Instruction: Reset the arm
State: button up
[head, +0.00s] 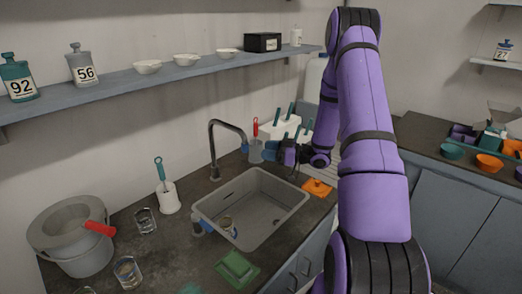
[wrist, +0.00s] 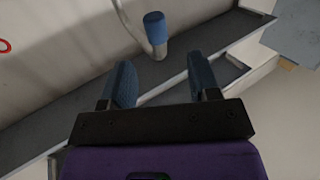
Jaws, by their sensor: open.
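My purple arm reaches over the counter from the right of the head view. My gripper (head: 266,150) is at the back of the counter, right of the tap and above the sink's far edge. It also shows in the wrist view (wrist: 163,74), with its two blue fingers spread apart and nothing between them. A grey rod with a blue end (wrist: 155,28) shows beyond the fingertips, apart from them.
A sink (head: 280,192) with a curved tap (head: 212,150) lies below and left. A red-handled brush (head: 256,130) and a white rack (head: 278,127) stand close by my gripper. A shelf (head: 120,83) runs along the wall. A grey pot (head: 75,250) stands at the left.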

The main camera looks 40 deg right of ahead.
dwell(0.6)
jog(key=w+a+r+m+h, duration=0.1)
jog(key=w+a+r+h, duration=0.1)
jog(key=r+h, duration=0.55)
jog(key=w+a+r+m+h, duration=0.2)
jog(key=a+r+h, duration=0.15)
jog(key=r, duration=0.75)
jog(key=s+a+r+m+g+h, duration=0.3)
jog(key=s+a+r+h, duration=0.1)
jog(key=s+r, duration=0.5)
jog(key=s+a+m+g+y, duration=0.1)
jog(key=s+a, duration=0.5)
jog(key=s, duration=0.6)
jog(key=s+a+m+g+y, duration=0.1)
jog(key=s+a+g, duration=0.3)
jog(key=s, duration=0.9)
jog(key=shift+s+a+f+y, duration=0.15)
jog(key=shift+s+a+y, duration=0.15)
jog(key=shift+a+y, duration=0.55)
